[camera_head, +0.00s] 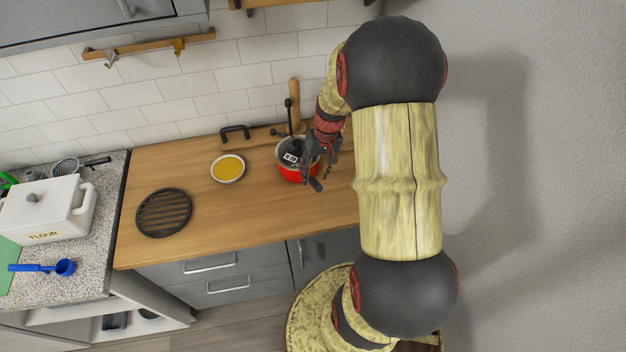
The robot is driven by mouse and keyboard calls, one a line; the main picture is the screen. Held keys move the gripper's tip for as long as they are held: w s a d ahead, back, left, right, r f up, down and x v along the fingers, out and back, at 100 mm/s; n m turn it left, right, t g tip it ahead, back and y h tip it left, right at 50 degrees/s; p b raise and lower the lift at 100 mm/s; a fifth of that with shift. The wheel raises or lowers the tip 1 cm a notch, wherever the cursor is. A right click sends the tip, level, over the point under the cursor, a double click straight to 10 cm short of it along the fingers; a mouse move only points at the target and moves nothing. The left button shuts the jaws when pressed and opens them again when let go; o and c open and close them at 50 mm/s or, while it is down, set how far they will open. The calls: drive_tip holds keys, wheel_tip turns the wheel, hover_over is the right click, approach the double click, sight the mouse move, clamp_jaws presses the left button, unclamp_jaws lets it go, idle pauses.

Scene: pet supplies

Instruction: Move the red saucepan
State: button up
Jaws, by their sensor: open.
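The red saucepan (297,176) stands on the wooden counter (200,240) near its right end, close to my arm. Its red side shows at the front, and its pale rim shows at the left. My gripper (315,172) is over the right part of the saucepan, its dark fingers pointing down around the rim. The fingers look apart. I cannot tell whether they touch the pan. The gripper hides much of the pan's inside and right side.
A white bowl with yellow contents (228,169) and a round black trivet (164,213) lie left of the saucepan. A wooden board (267,137) is behind it against the tiled wall. The front middle counter is clear.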

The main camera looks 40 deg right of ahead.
wheel_tip(320, 180, up, 7)
drive_tip(key=d, duration=0.1)
drive_tip(key=shift+s+r, duration=0.15)
drive_tip(key=shift+s, duration=0.2)
idle(0.4)
drive_tip(key=s+a+r+n+t+b, duration=0.1)
drive_tip(key=s+a+r+n+b, duration=0.1)
drive_tip(key=a, duration=0.6)
drive_tip(key=s+a+r+n+t+h+b, duration=0.1)
drive_tip(key=s+a+r+t+b, duration=0.1)
drive_tip(key=s+a+b, duration=0.3)
drive_tip(key=s+a+r+n+t+b, duration=0.1)
drive_tip(key=s+a+r+b, duration=0.3)
drive_tip(key=a, duration=0.7)
drive_tip(key=shift+a+r+n+t+h+b, duration=0.35)
drive_tip(key=shift+n+t+b, duration=0.1)
drive_tip(key=shift+n, duration=0.35)
